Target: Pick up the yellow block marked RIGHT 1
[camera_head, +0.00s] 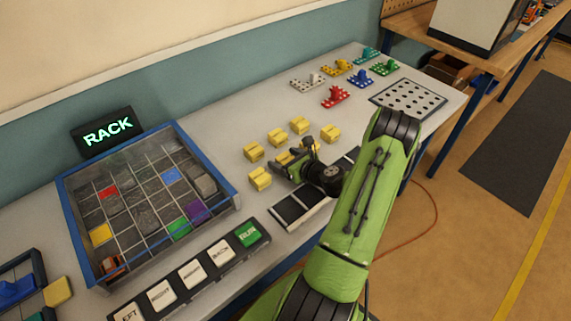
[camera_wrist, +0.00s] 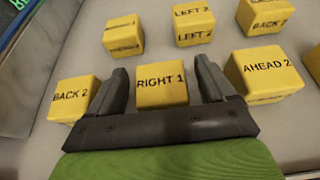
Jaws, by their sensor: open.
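The yellow block marked RIGHT 1 (camera_wrist: 161,84) lies on the table, its label readable in the wrist view. My gripper (camera_wrist: 163,75) is open, with one finger on each side of this block and small gaps showing. I cannot tell how far above the table the fingers are. In the head view my gripper (camera_head: 284,165) is low over the group of yellow blocks, and it partly hides the block there.
BACK 2 (camera_wrist: 74,97) is close left of my gripper and AHEAD 2 (camera_wrist: 264,74) close right. LEFT 2 (camera_wrist: 194,26) and other yellow blocks lie beyond. A blue-rimmed grid tray (camera_head: 233,192) stands left, with a button row (camera_head: 192,275) in front. Coloured pieces and a perforated plate (camera_head: 409,97) lie farther back.

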